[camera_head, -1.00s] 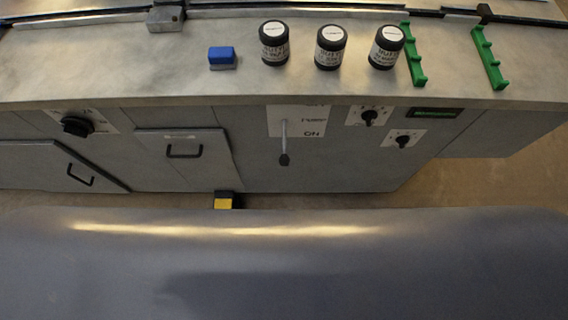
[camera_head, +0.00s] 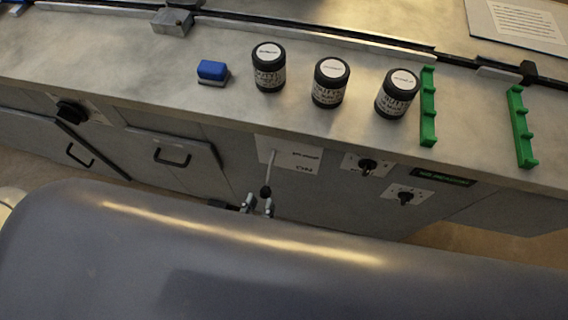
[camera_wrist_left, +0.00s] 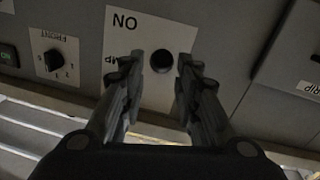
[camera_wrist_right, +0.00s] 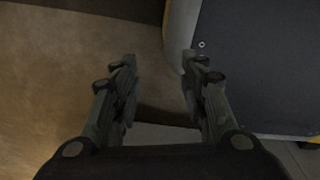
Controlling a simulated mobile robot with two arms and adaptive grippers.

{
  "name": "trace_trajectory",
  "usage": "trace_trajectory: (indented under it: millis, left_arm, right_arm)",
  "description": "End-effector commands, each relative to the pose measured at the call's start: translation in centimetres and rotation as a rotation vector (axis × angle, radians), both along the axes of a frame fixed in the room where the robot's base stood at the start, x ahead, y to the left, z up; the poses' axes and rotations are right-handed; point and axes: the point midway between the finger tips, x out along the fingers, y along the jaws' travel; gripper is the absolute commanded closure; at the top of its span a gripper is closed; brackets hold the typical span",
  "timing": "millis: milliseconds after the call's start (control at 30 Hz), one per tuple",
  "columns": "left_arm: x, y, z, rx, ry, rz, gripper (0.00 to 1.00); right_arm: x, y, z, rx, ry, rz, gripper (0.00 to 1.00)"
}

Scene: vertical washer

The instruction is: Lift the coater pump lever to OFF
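The pump lever (camera_head: 269,172) is a thin grey rod with a dark knob (camera_head: 265,192), on a white label plate (camera_head: 291,154) on the machine's front panel. The lever hangs down. In the left wrist view the dark round knob (camera_wrist_left: 162,61) sits between the fingertips, on the plate (camera_wrist_left: 138,32) with "ON" printed on it. My left gripper (camera_head: 258,206) is open just below the knob, its fingers to either side; contact cannot be told. My right gripper (camera_wrist_right: 161,66) is open and empty, over the floor, and is not in the head view.
Knobs (camera_head: 366,166) and a small display (camera_head: 441,177) are right of the lever; a handled door (camera_head: 172,157) is to its left. On the top stand black jars (camera_head: 329,82), a blue block (camera_head: 212,71) and green racks (camera_head: 428,106).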

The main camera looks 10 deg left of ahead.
Motion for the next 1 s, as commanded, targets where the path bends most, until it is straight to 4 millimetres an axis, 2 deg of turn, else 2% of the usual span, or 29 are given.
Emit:
trace_trajectory:
  millis: [167,300,600,800,1000]
  left_arm:
    - [1.6,-0.1,0.6,-0.005,-0.014,0.008,0.7]
    - [4.2,-0.4,0.6,-0.003,-0.015,0.007,0.7]
    - [9.3,-1.1,0.5,-0.003,-0.012,0.006,0.7]
    - [10.6,-1.3,0.3,-0.003,-0.009,0.006,0.7]
    - [10.7,-1.4,0.3,-0.003,-0.008,0.005,0.7]
  right_arm:
    - [-1.5,1.4,0.2,0.016,0.019,0.002,0.6]
    - [-2.2,2.1,0.5,0.024,0.031,0.003,0.6]
    - [-1.5,1.4,0.9,0.015,0.022,0.004,0.6]
    - [-1.0,0.8,1.1,0.009,0.013,-0.001,0.6]
    - [-1.0,0.7,1.0,0.007,0.014,-0.001,0.6]
